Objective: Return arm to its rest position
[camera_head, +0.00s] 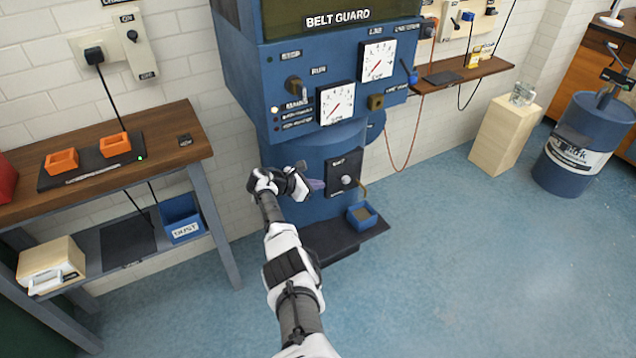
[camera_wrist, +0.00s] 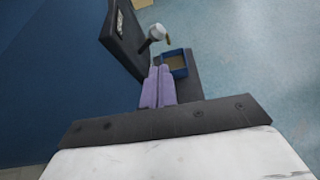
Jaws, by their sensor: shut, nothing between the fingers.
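My gripper (camera_head: 318,185) is at the end of my outstretched arm, in front of the lower body of the blue machine (camera_head: 300,142). Its purple fingers (camera_wrist: 158,87) are together and empty in the wrist view. Just beyond them are a dark panel (camera_head: 344,173) with a round pale knob (camera_head: 346,180), and a small blue bin (camera_head: 362,215) on a dark ledge (camera_head: 340,236). The knob (camera_wrist: 156,32) and bin (camera_wrist: 175,64) also show in the wrist view. I cannot tell whether the fingers touch the panel.
A wooden bench (camera_head: 180,155) with orange trays (camera_head: 62,161) stands on the left. A wall shelf (camera_head: 460,76), a wooden block (camera_head: 504,135) and a blue drum (camera_head: 585,145) are on the right. The floor (camera_head: 470,270) at front right is clear.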

